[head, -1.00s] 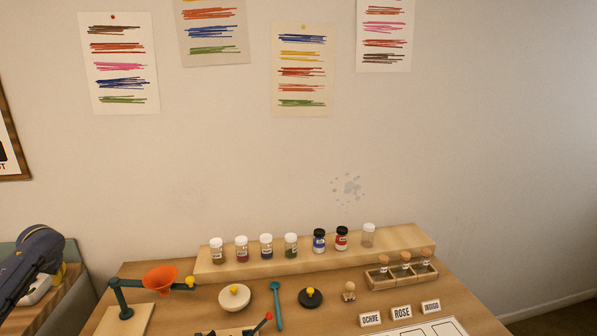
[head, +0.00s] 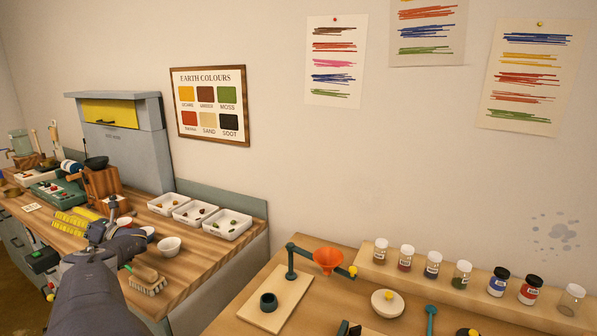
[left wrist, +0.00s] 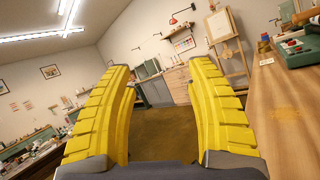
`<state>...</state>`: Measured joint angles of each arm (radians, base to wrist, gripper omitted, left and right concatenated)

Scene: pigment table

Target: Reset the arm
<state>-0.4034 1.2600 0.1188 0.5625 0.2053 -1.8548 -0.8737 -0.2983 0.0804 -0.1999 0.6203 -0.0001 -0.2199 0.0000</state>
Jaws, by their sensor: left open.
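My left gripper (head: 93,222) shows in the head view over the wooden side counter at the left, its arm coming up from the bottom. In the left wrist view its two yellow ribbed fingers (left wrist: 158,108) stand wide apart with nothing between them. Past the fingers that view shows open floor and the far side of the room. My right gripper is in neither view.
On the side counter are white trays (head: 220,224) with small lumps, a white bowl (head: 169,245), a brush (head: 148,284) and a grey cabinet (head: 130,150). The pigment table at right holds an orange funnel (head: 328,260) on a stand and a row of jars.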

